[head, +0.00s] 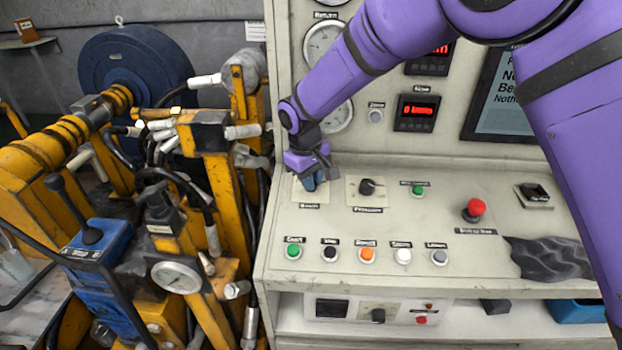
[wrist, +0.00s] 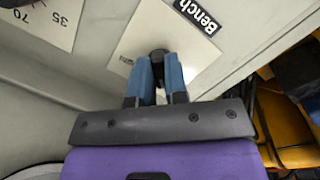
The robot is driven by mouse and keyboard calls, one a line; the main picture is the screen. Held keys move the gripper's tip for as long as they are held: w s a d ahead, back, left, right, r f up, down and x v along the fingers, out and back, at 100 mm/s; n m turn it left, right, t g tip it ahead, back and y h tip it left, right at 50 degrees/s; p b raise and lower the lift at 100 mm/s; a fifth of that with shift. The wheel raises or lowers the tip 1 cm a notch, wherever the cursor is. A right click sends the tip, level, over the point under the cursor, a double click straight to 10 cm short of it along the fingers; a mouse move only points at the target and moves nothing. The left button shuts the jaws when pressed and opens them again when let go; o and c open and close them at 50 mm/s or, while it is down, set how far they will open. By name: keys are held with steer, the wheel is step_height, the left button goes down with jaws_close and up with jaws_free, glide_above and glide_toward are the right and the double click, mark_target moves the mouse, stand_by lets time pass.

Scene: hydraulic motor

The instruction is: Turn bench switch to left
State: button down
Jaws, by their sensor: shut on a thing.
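The bench switch (wrist: 158,54) is a black knob on a pale square plate labelled "Bench" in the wrist view. My gripper (wrist: 160,72) has its two blue fingers on either side of the knob and is shut on it. The fingers hide most of the knob, so its turn angle cannot be read. In the head view my gripper (head: 312,180) reaches down to the left end of the sloped panel, over the Bench plate (head: 309,203). The knob itself is hidden there by my gripper.
A second black knob (head: 367,187) sits just right on its own plate. A row of coloured buttons (head: 366,255) lies in front. A red emergency button (head: 474,208) and a crumpled dark cloth (head: 548,258) are farther right. Yellow machinery (head: 210,180) with hoses stands left of the console.

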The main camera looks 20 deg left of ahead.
mark_target(307, 192)
steer(key=shift+s+d+f, duration=0.15)
steer(key=shift+f, duration=0.2)
steer(key=c, duration=1.1)
jaws_free()
steer(key=shift+c, duration=0.2)
steer(key=shift+r, duration=0.1)
step_height(307, 192, up, 11)
steer(key=a, duration=0.1)
steer(key=shift+s, duration=0.3)
steer(key=shift+a, duration=0.1)
